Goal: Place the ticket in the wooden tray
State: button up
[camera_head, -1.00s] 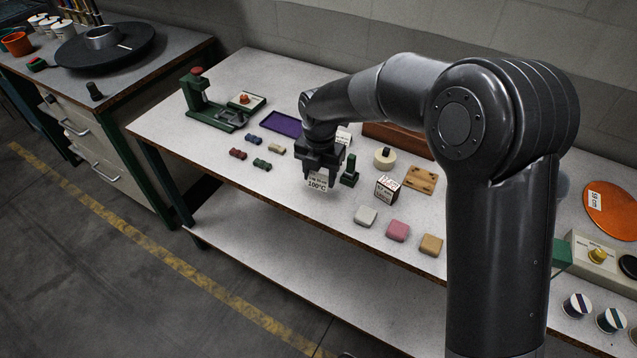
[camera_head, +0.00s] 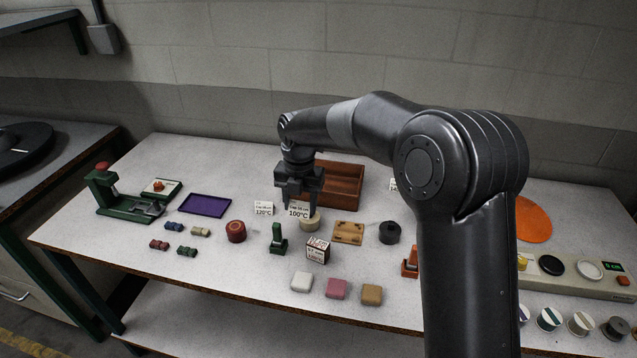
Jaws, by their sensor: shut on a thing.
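My gripper (camera_head: 298,197) is shut on a white ticket (camera_head: 299,210) printed "100°C", which hangs upright below the fingers. The gripper is above the back half of the table, just left of and in front of the wooden tray. The wooden tray (camera_head: 348,199) is a reddish-brown open box near the back wall. The gripper hides part of its left side. The ticket is in front of the tray in the picture; its exact height above the table is hard to tell.
A second card (camera_head: 263,208) marked "120°C" stands left of the ticket. A purple tray (camera_head: 205,204) lies left.

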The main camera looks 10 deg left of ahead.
jog(key=w+d+m, duration=0.2)
jog(key=w, duration=1)
jog(key=m, duration=0.2)
send_near(342, 188)
jog(key=s+r, duration=0.4)
jog(key=s, duration=0.1)
jog(key=f, duration=1)
jog(key=shift+w+d+f, duration=0.1)
jog(key=shift+w+f, duration=0.05)
jog(key=shift+w, duration=0.05)
jog(key=shift+f, duration=0.15)
jog(key=o, duration=0.5)
jog(key=shift+o, duration=0.8)
